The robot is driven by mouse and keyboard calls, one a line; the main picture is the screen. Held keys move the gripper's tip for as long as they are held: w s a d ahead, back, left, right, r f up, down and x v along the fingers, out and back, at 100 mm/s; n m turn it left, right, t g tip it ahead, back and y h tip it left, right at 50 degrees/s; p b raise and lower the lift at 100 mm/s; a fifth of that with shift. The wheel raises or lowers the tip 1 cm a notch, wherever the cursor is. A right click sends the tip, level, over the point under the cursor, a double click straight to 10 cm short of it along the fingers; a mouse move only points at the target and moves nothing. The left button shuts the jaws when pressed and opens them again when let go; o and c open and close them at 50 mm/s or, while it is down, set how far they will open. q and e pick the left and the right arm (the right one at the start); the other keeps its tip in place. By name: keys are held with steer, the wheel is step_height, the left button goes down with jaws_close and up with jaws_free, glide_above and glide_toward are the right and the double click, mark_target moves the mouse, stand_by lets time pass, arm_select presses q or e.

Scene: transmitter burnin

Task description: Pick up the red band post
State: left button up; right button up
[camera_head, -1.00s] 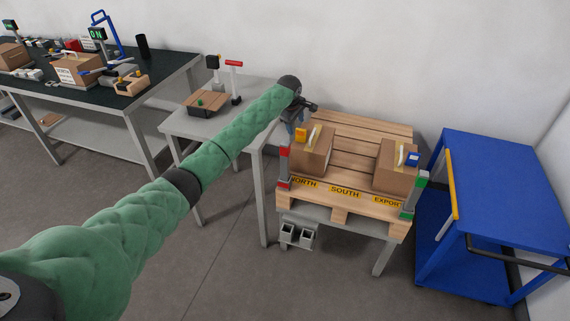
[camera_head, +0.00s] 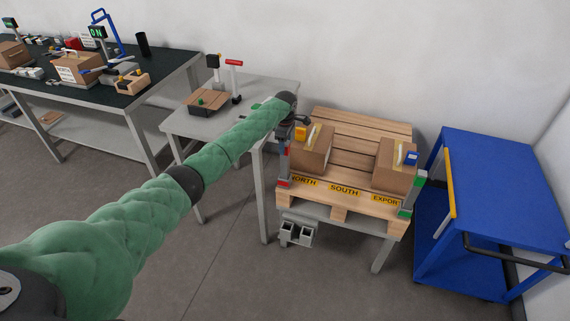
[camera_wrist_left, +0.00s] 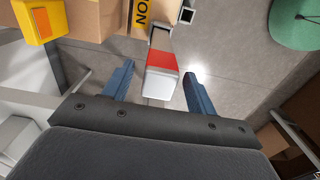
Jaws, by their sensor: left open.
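The red band post (camera_head: 283,166) stands upright at the front left corner of the wooden pallet, its upper part hidden by my left gripper (camera_head: 287,143). In the left wrist view, the red band post (camera_wrist_left: 163,62) shows a pale grey end and a red band. It appears between the two blue fingers of my left gripper (camera_wrist_left: 159,73), which is open with visible gaps on both sides. My right gripper is not in view.
The pallet (camera_head: 345,150) carries two cardboard boxes, the left box (camera_head: 313,150) close beside the post. A post with a green band (camera_head: 407,208) stands at the front right corner. A blue cart (camera_head: 510,190) is at right, a grey table (camera_head: 225,125) at left.

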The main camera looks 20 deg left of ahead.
arm_select(q)
steer(key=shift+f, duration=1.3)
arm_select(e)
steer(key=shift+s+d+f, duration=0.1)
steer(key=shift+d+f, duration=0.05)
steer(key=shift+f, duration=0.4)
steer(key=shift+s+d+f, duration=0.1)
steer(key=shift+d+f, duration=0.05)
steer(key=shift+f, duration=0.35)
arm_select(q)
steer(key=shift+w, duration=0.1)
jaws_close()
